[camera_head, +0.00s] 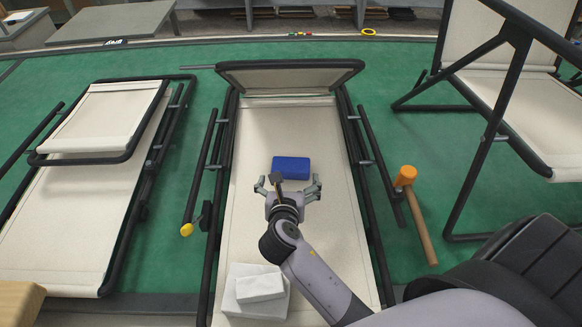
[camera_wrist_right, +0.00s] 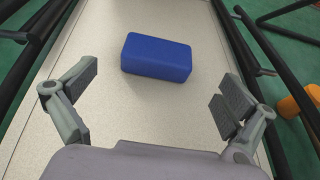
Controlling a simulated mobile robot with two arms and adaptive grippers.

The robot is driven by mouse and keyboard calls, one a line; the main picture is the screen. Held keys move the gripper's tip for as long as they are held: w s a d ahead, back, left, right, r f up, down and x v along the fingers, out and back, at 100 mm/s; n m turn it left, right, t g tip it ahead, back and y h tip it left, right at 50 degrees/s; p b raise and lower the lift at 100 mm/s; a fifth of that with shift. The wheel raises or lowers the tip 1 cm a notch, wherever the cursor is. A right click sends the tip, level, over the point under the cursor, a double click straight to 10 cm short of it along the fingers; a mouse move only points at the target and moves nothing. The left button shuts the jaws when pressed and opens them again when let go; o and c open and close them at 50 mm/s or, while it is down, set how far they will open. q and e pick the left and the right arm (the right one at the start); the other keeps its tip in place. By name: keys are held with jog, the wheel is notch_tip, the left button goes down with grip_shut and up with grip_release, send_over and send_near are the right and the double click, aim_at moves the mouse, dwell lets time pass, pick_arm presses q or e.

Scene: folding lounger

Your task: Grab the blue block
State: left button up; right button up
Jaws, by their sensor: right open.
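The blue block (camera_head: 291,167) lies on the cream fabric of the middle folding lounger (camera_head: 285,120). In the right wrist view the blue block (camera_wrist_right: 157,57) sits ahead of the fingers, between their lines and a little left of centre. My right gripper (camera_head: 290,183) is open and empty, just on the near side of the block. Its two fingers (camera_wrist_right: 160,92) are spread wide apart and do not touch the block. My left gripper is not in view.
White blocks (camera_head: 258,287) lie on the lounger's near end. An orange mallet (camera_head: 406,177) is to the right on the green floor. Other loungers stand left (camera_head: 75,200) and right (camera_head: 510,100). Dark frame tubes flank the middle fabric, which is clear around the block.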

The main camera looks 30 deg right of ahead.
aim_at(291, 164)
jog(key=x, duration=1)
jog(key=shift+w+d+f, duration=0.15)
jog(key=shift+w+f, duration=0.05)
jog(key=shift+f, duration=0.25)
jog(key=shift+s, duration=0.1)
jog(key=c, duration=0.8)
jog(key=shift+o, duration=0.2)
jog(key=shift+r, duration=0.15)
